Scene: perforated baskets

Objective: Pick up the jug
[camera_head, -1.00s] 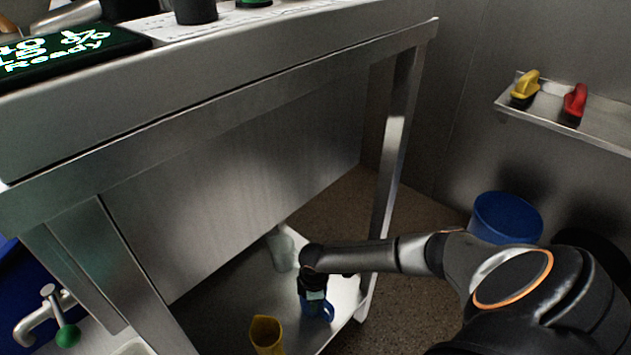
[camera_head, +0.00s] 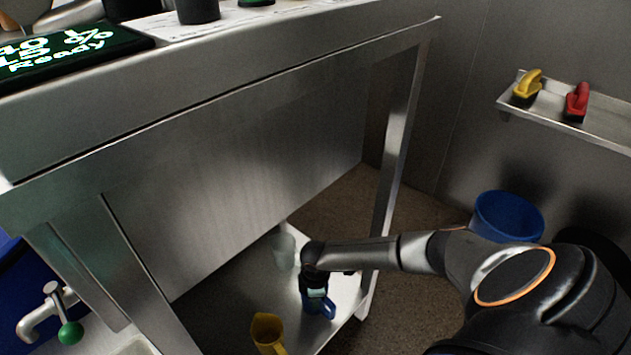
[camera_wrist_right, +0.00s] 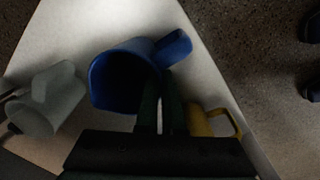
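A blue jug (camera_head: 326,307) stands on the low shelf under the steel table, near its right front leg. It also shows in the right wrist view (camera_wrist_right: 120,75), with its handle toward the upper right. My right gripper (camera_head: 316,290) reaches down to this jug, and its fingers (camera_wrist_right: 160,98) lie close together beside the handle and body. Whether they grip the handle is hidden. A yellow jug (camera_head: 267,331) stands to the left and nearer, and shows in the wrist view (camera_wrist_right: 212,124). A clear jug (camera_head: 285,252) stands behind. My left gripper is not seen.
The low shelf (camera_head: 243,290) lies beneath the tabletop edge (camera_head: 230,85), with the right table leg (camera_head: 396,150) close to my right arm. A blue bucket (camera_head: 507,216) is at the right. A wall shelf (camera_head: 550,110) holds yellow and red brushes.

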